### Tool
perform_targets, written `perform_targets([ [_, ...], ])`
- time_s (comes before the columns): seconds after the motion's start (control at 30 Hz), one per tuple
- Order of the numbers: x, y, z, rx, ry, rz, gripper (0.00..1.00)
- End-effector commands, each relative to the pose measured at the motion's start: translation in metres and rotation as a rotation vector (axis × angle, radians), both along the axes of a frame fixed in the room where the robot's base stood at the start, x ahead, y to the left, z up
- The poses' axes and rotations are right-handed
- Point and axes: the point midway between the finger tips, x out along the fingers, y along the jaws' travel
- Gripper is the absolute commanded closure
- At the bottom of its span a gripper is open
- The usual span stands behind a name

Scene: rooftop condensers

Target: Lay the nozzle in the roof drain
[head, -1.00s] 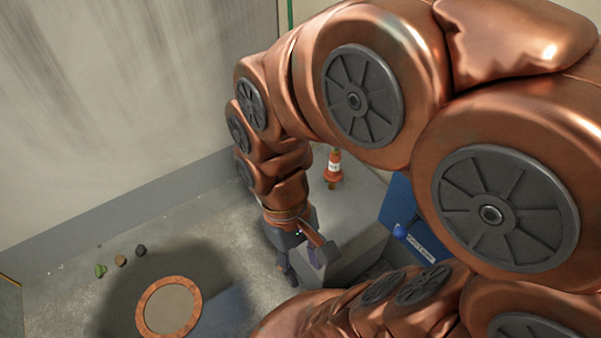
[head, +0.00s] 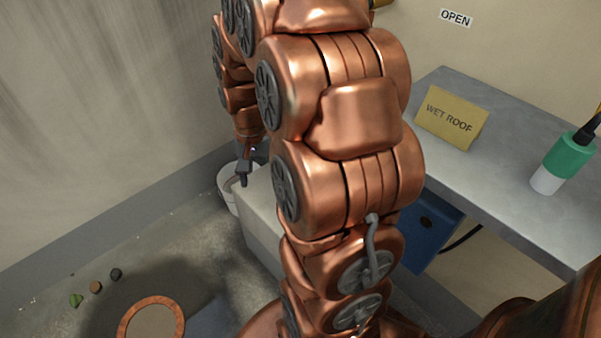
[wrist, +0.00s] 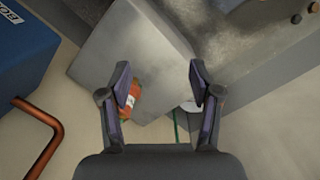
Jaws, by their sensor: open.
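I cannot pick out the nozzle for certain. An orange object with a white label (wrist: 130,98) shows in the wrist view, partly behind my left finger, by the edge of a grey block; it may be a small cone or bottle. A round, rust-coloured ring with a grey middle (head: 124,322), likely the roof drain, lies on the floor at the lower left of the head view, cut by the frame edge. My gripper (head: 243,181) hangs above the grey block. In the wrist view my gripper (wrist: 160,88) is open, with nothing held between its fingers.
A grey block (head: 262,215) and a white bucket (head: 227,190) stand by the wall. A grey bench (head: 500,165) at right bears a yellow WET ROOF sign (head: 451,117) and a green-and-white bottle (head: 567,160). Small pebble-like things (head: 96,287) lie near the ring.

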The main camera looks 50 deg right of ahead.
Motion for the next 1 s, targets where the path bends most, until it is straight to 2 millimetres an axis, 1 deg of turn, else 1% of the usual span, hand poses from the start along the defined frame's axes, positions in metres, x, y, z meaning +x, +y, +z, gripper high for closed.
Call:
perform_targets([
  [0.03, 0.006, -0.018, -0.004, -0.004, -0.003, -0.06, 0.37],
  [0.17, 0.022, -0.062, -0.015, -0.025, -0.028, -0.208, 0.37],
  [0.2, 0.026, -0.077, -0.019, -0.032, -0.036, -0.254, 0.37],
  [0.3, 0.031, -0.11, -0.029, -0.046, -0.052, -0.362, 0.37],
  [0.4, 0.034, -0.14, -0.037, -0.061, -0.065, -0.452, 0.37],
  [0.5, 0.034, -0.162, -0.044, -0.072, -0.074, -0.52, 0.37],
  [0.6, 0.033, -0.176, -0.049, -0.077, -0.079, -0.562, 0.37],
  [0.7, 0.033, -0.183, -0.053, -0.082, -0.084, -0.582, 0.37],
  [1.0, 0.033, -0.184, -0.078, -0.082, -0.084, -0.584, 0.37],
])
